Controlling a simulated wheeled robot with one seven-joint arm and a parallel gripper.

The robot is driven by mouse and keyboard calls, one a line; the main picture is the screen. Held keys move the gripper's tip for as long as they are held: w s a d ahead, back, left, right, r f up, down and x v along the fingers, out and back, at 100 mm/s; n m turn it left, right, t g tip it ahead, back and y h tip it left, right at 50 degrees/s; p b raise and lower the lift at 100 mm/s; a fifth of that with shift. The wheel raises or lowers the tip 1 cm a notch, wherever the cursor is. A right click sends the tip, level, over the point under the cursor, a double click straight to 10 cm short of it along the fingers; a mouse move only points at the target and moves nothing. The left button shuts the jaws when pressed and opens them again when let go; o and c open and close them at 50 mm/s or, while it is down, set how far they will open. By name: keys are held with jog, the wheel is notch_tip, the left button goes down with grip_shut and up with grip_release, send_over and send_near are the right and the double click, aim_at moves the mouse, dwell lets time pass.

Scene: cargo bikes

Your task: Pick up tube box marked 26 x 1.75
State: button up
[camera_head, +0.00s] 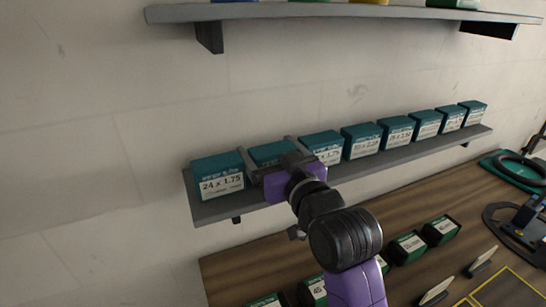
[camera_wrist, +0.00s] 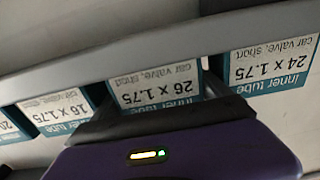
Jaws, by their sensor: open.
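The tube box marked 26 x 1.75 (camera_wrist: 155,88) shows its label upside down in the middle of the wrist view. It is teal with a white label and stands on the lower wall shelf. In the head view it is the second box from the left (camera_head: 270,150); its teal top shows, and my gripper hides its label. My gripper (camera_head: 268,158) is open in front of this box, with a finger toward each side of it. I cannot tell whether the fingers touch it.
The 24 x 1.75 box (camera_head: 220,180) stands to its left and the 16 x 1.75 box (camera_wrist: 58,110) to its right, both close. Several similar boxes continue along the lower shelf (camera_head: 212,209). A wooden workbench (camera_head: 245,268) with dark boxes lies below; another shelf (camera_head: 330,11) is above.

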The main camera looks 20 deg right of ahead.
jog(key=shift+w, duration=0.5)
jog(key=c, duration=1.2)
